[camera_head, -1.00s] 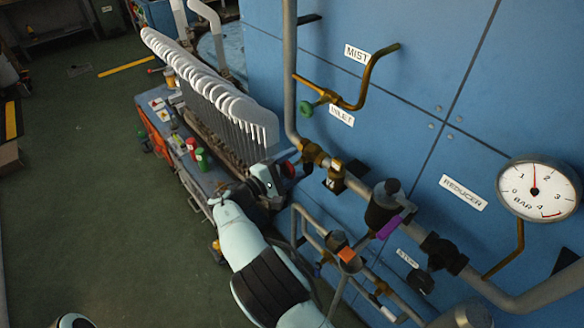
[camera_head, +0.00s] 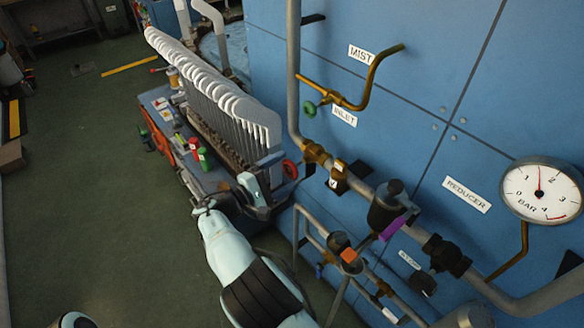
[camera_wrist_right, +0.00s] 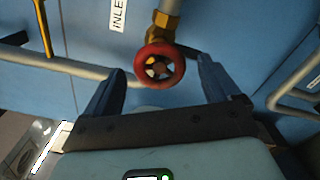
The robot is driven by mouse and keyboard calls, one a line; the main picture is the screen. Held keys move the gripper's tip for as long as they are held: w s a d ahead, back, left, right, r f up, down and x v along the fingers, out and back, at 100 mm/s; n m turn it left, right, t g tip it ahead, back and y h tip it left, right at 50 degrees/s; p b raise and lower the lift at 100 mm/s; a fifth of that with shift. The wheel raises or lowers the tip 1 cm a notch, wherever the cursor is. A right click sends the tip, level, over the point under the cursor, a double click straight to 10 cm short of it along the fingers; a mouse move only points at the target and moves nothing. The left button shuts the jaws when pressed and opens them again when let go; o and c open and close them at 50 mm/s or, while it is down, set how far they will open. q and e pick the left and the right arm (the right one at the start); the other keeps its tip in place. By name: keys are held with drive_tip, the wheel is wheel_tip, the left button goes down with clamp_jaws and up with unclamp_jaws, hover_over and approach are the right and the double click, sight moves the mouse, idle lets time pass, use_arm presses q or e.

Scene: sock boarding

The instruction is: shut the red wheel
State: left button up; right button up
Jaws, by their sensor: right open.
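The red wheel (camera_head: 290,169) is a small handwheel on a brass valve at the lower end of the pipe, below the INLET label. In the right wrist view the red wheel (camera_wrist_right: 161,66) shows face on, with its spokes and dark hub. My right gripper (camera_head: 274,182) is just left of and below the wheel in the head view. In the wrist view its two dark fingers stand apart, one on each side of the wheel, with visible gaps. The gripper is open and holds nothing. My left gripper is not in view.
Pipes, a purple-handled reducer (camera_head: 385,210) and a pressure gauge (camera_head: 541,190) line the blue wall (camera_head: 420,70) at right. Green floor (camera_head: 90,230) is open at left.

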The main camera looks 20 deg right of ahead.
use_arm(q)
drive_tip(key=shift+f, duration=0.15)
use_arm(e)
drive_tip(key=v, duration=0.9)
drive_tip(key=shift+a, duration=0.1)
